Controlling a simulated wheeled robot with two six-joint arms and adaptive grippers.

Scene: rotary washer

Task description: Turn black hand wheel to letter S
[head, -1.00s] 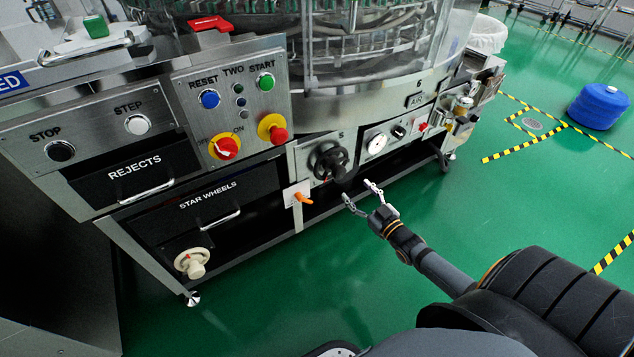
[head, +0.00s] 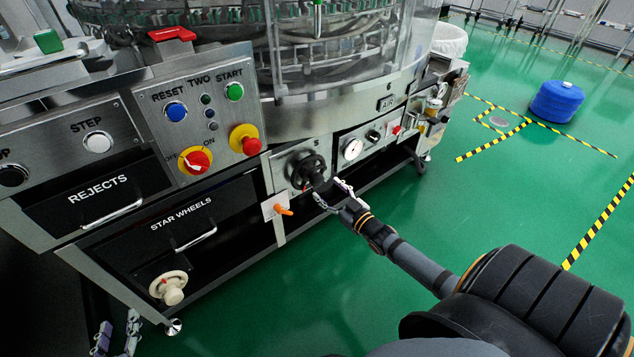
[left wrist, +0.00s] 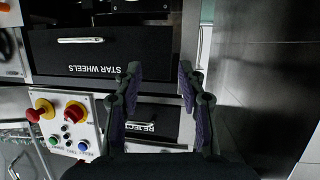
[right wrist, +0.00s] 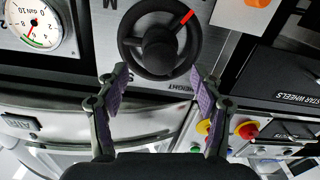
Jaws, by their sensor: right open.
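The black hand wheel (head: 306,170) sits on the grey front panel of the machine, with the letter S (head: 317,142) at its upper right. In the right wrist view the wheel (right wrist: 129,40) fills the upper middle, upside down, with a red mark on its rim at upper right.
An orange lever (head: 283,209) lies left of and below the wheel, and a pressure gauge (head: 352,148) to its right. Red and yellow knobs (head: 197,161) are on the button panel. A cream hand wheel (head: 171,288) is lower left. Green floor in front is clear.

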